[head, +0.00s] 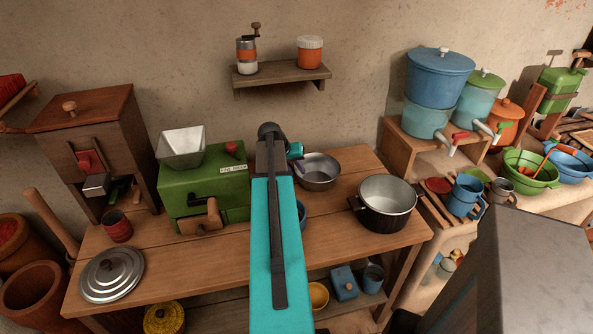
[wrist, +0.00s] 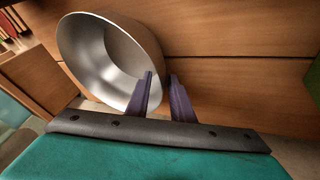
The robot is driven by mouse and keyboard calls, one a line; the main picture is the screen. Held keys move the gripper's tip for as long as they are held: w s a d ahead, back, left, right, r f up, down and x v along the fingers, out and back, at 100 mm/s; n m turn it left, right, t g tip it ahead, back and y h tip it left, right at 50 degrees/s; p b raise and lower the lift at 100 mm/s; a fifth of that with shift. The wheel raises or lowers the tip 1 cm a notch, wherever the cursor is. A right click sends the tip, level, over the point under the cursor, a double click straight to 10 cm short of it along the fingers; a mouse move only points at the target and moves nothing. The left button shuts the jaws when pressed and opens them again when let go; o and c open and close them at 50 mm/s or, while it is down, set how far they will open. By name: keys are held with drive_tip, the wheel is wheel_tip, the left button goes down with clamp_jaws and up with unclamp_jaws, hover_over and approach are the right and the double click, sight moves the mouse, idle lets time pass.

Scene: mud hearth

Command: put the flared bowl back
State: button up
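A silver metal bowl with a flared wall (head: 320,173) stands on the wooden table, right of my arm in the head view. It fills the upper left of the wrist view (wrist: 100,55), its hollow inside facing the camera. My gripper (wrist: 161,78) has two purple fingers standing apart at the bowl's near right rim. One finger overlaps the bowl's inside and the other is just outside the rim. I cannot tell whether either touches the wall. In the head view my gripper (head: 297,158) is mostly hidden behind my arm at the bowl's left edge.
A dark pot (head: 388,203) stands right of the bowl. A green mill (head: 205,190) stands left, with a metal lid (head: 112,274) at the table's front left. A blue item (head: 302,211) is mostly hidden by my arm. A small wall shelf (head: 282,77) hangs above.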

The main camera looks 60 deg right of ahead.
drive_tip(key=b+v, duration=0.2)
drive_tip(key=v, duration=1)
idle(0.5)
drive_tip(key=shift+r, duration=0.1)
idle(0.7)
